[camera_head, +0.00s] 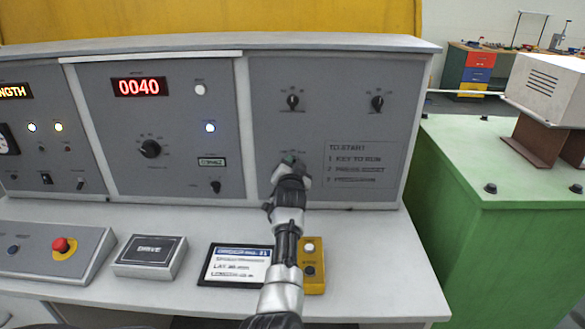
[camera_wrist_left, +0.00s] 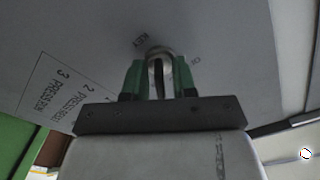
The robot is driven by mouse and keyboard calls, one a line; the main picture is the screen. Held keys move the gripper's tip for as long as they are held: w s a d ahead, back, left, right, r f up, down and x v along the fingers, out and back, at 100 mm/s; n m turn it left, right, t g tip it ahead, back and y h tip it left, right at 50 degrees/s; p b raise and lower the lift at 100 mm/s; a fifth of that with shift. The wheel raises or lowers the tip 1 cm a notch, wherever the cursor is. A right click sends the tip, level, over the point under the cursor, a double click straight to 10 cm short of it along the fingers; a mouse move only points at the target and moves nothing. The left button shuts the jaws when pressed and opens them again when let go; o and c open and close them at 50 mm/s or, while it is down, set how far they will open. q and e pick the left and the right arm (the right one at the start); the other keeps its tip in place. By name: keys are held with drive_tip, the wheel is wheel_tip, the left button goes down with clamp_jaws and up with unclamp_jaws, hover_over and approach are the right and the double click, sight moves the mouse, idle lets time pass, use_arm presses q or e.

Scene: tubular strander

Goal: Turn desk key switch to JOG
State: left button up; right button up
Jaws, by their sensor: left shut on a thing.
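The desk key switch (camera_wrist_left: 159,58) is on the grey right-hand panel (camera_head: 345,110), near the panel's lower left. In the left wrist view it is a round metal part with a dark key bow, beside the printed word KEY. My left gripper (camera_head: 291,161) reaches the panel in the head view and covers most of the switch. In the left wrist view the green fingers of my left gripper (camera_wrist_left: 158,82) stand on both sides of the key and are shut on it. The position labels are too small or hidden to read. My right gripper is not in view.
Two black rotary knobs (camera_head: 293,102) (camera_head: 377,103) sit above on the same panel. Printed start steps (camera_head: 362,162) are to the right. On the desktop below are a tablet-like card (camera_head: 236,265), a yellow button box (camera_head: 313,275), a DRIVE box (camera_head: 150,254) and a red stop button (camera_head: 61,246).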

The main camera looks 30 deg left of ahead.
use_arm(q)
drive_tip(key=n, duration=0.2)
drive_tip(key=shift+n, duration=0.3)
drive_tip(key=shift+n+b, duration=0.3)
drive_tip(key=shift+n, duration=1.8)
drive_tip(key=o, duration=0.6)
drive_tip(key=shift+a, duration=0.1)
drive_tip(key=shift+w+f, duration=0.15)
drive_tip(key=shift+w, duration=0.05)
drive_tip(key=shift+s, duration=0.1)
